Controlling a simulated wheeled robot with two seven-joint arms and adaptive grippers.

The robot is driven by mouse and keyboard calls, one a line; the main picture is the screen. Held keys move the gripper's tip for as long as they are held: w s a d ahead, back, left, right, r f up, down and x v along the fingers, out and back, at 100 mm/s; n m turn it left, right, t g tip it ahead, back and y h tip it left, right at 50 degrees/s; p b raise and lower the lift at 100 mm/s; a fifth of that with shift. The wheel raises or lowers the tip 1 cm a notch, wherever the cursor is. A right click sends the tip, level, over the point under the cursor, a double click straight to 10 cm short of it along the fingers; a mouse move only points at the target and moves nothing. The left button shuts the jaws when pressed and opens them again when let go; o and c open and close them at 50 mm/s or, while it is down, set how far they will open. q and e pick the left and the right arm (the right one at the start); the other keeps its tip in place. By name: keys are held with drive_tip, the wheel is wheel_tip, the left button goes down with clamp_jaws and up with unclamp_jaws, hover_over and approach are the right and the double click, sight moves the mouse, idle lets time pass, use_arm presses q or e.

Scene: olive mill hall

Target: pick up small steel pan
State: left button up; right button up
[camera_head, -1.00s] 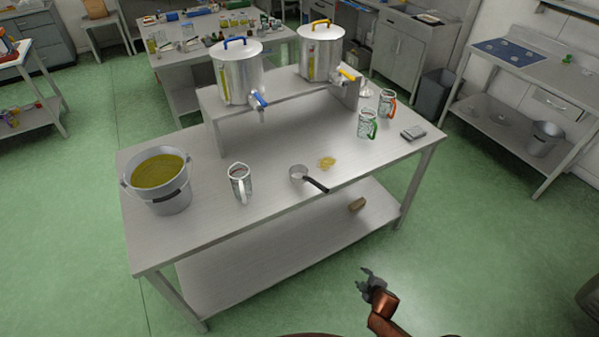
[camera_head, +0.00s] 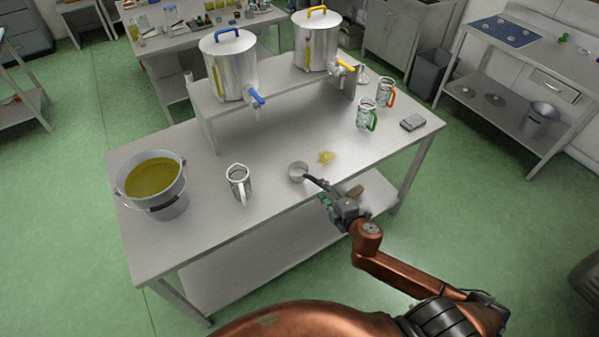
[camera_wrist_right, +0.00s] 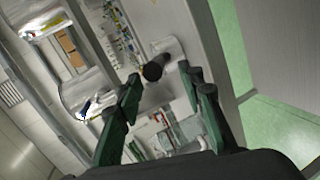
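The small steel pan (camera_head: 298,172) sits upright on the front part of the steel table, with its black handle pointing toward the front right. My right gripper (camera_head: 328,198) is at the table's front edge, at the handle's end, and hides part of it. In the right wrist view the dark round handle end (camera_wrist_right: 153,71) lies just ahead of and between the spread green fingers of this gripper (camera_wrist_right: 160,86). The fingers are open; I cannot tell whether they touch the handle. The pan body shows pale behind the handle (camera_wrist_right: 170,47). My left gripper is not in view.
The steel table (camera_head: 270,212) also holds a glass mug (camera_head: 238,182), a bucket of yellow-green liquid (camera_head: 166,205), a yellow spill (camera_head: 326,157), two more mugs and a grey device (camera_head: 412,123). Two steel drums with taps stand on a raised shelf behind.

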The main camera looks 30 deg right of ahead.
sight(315, 180)
drive_tip(key=shift+x, duration=1.2)
drive_tip(key=shift+w+d+f, duration=0.1)
drive_tip(key=shift+w+d, duration=0.1)
drive_tip(key=shift+w, duration=0.15)
drive_tip(key=x, duration=0.3)
drive_tip(key=shift+w, duration=0.2)
drive_tip(key=shift+w+f, duration=0.1)
drive_tip(key=shift+w, duration=0.2)
drive_tip(key=shift+a, duration=0.1)
drive_tip(key=c, duration=0.7)
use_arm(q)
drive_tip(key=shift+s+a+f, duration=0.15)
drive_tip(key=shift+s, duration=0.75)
use_arm(e)
clamp_jaws()
